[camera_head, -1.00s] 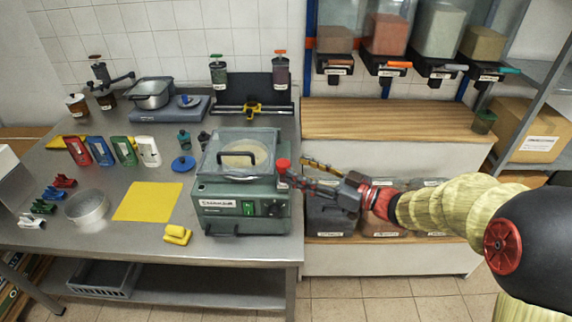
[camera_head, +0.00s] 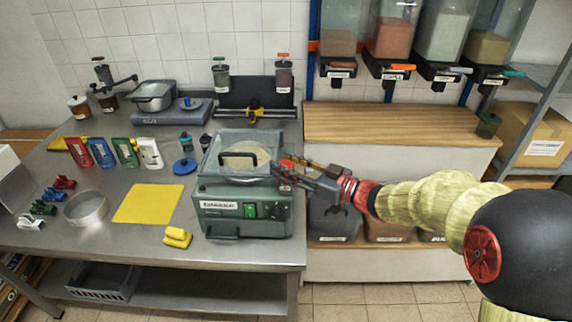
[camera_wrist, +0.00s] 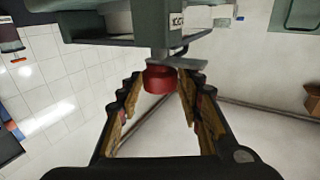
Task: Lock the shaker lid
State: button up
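The green shaker (camera_head: 222,224) stands at the right end of the steel bench. Its clear lid (camera_head: 213,146) with a black handle lies over a round sieve (camera_head: 262,153); whether it is fully seated I cannot tell. A red knob (camera_head: 287,165) sits on the shaker's right side and is partly covered by my gripper (camera_head: 280,172) in the head view. In the wrist view, the red knob (camera_wrist: 160,79) hangs below a metal stem between the spread fingers of my gripper (camera_wrist: 157,84). Gaps show on both sides of the knob.
A wooden counter (camera_head: 390,122) is behind my arm, with bins (camera_head: 333,222) below.

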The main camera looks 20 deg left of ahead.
jog(key=c, duration=0.8)
